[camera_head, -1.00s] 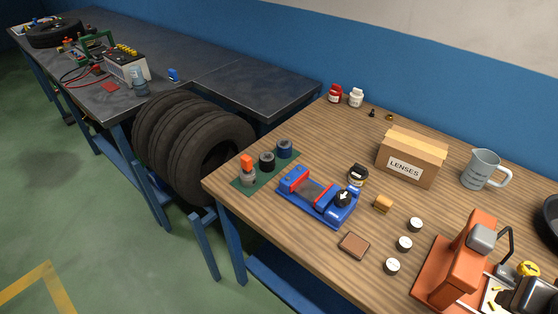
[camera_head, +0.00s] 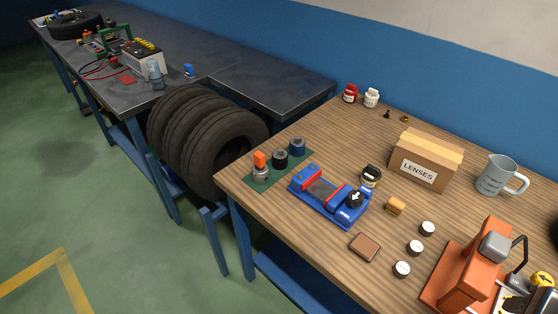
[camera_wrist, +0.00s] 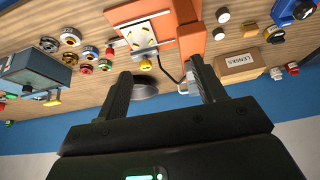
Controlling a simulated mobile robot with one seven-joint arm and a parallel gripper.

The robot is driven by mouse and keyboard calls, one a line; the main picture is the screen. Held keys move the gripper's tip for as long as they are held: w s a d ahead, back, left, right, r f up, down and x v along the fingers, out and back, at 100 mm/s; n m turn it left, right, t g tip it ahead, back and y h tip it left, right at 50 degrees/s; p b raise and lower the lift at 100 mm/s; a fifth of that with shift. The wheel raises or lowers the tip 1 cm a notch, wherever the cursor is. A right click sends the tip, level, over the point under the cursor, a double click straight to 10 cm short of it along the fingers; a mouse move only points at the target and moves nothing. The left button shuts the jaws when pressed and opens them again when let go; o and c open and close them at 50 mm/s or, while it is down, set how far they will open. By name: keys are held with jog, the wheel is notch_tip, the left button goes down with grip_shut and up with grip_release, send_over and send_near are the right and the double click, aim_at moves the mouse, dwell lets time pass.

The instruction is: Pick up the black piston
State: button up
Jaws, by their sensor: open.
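A black cylinder (camera_head: 280,159), which looks like the black piston, stands upright on a small green mat (camera_head: 263,185) near the left end of the wooden table. It stands between a blue cylinder (camera_head: 298,147) and a grey one (camera_head: 261,173) with an orange piece on top. My gripper (camera_wrist: 160,76) shows only in the wrist view, with its two dark fingers apart and nothing between them. A round dark dish (camera_wrist: 145,87) shows beyond the fingers. I cannot make out the black cylinder in the wrist view.
Right of the mat are a blue vise-like fixture (camera_head: 320,190), a black jar (camera_head: 371,177) and a LENSES box (camera_head: 425,165). An orange machine (camera_head: 470,270) stands at the front right. Tyres (camera_head: 200,130) stand left of the table.

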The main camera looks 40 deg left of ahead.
jog(key=shift+o, duration=0.9)
jog(key=w+a+r+n, duration=0.1)
jog(key=w+a+r, duration=0.1)
jog(key=w+a, duration=0.4)
jog(key=w+a+r+n, duration=0.1)
jog(key=w+a+r, duration=0.2)
jog(key=w+a, duration=0.3)
jog(key=w+a+f+n, duration=0.1)
jog(key=w+a, duration=0.3)
jog(key=a, duration=0.5)
jog(key=w+a+f+n, duration=0.1)
jog(key=w+a, duration=0.4)
jog(key=a, duration=0.3)
jog(key=n+g+y, duration=0.2)
send_near(280, 154)
jog(key=x, duration=1)
jog(key=shift+f, duration=0.15)
